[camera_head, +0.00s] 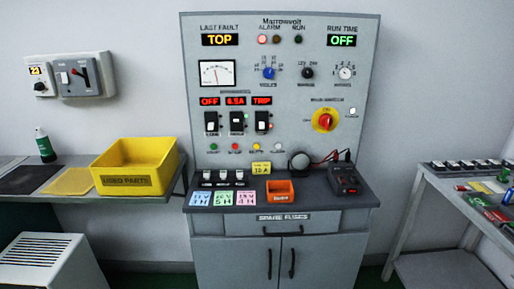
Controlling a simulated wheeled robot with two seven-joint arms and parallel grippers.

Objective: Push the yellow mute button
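The control panel (281,80) stands upright in the middle of the head view, above a grey cabinet. A small round yellow button (256,147) sits in the row of small buttons low on the panel, below the black switches. A red button (235,147) is to its left and a white one (284,147) to its right; a green one (213,147) is at the far left. The labels under the buttons are too small to read. Neither of my grippers is in view.
The cabinet's ledge (330,203) juts out below the buttons, with fuses, coloured cards, an orange bin (279,191) and a dark meter (344,180). A yellow bin (135,165) stands on the left shelf. A cluttered table (440,183) is at the right.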

